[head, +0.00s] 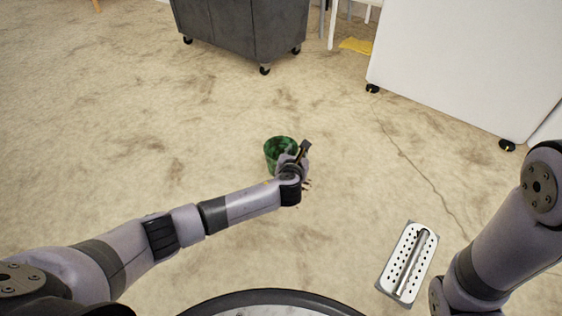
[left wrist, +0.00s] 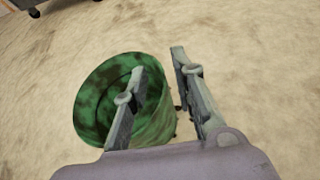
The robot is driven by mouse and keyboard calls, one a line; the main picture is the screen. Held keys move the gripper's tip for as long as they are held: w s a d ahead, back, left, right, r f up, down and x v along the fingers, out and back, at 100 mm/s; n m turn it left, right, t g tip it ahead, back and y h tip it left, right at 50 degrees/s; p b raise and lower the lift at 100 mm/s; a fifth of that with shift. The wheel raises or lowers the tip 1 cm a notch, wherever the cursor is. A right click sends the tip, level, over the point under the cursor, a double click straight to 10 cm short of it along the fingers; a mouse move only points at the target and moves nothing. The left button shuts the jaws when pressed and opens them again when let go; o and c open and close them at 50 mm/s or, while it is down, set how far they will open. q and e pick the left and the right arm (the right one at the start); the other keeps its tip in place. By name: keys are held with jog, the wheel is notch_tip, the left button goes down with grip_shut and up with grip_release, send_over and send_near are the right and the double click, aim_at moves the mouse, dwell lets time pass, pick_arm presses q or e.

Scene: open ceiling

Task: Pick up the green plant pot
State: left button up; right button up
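The green plant pot (head: 273,152) stands on the floor near the middle of the head view, with a dark marbled pattern and its open top showing. My left gripper (head: 303,152) is at its right side and covers part of it. In the left wrist view the pot (left wrist: 95,95) appears tilted. My left gripper (left wrist: 157,62) is open there, its two fingers apart. One finger overlaps the pot's opening and the other is outside, right of its rim, so the pot's right wall appears between them. I cannot tell whether they touch it. My right gripper is out of view.
A perforated metal piece (head: 408,262) lies at the lower right, near my right arm. A dark grey wheeled bin (head: 238,28) stands at the back, and a white wheeled cabinet (head: 465,65) at the back right.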

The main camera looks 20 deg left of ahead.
pick_arm(q)
grip_shut()
dwell(0.3)
jog(key=shift+r, duration=0.1)
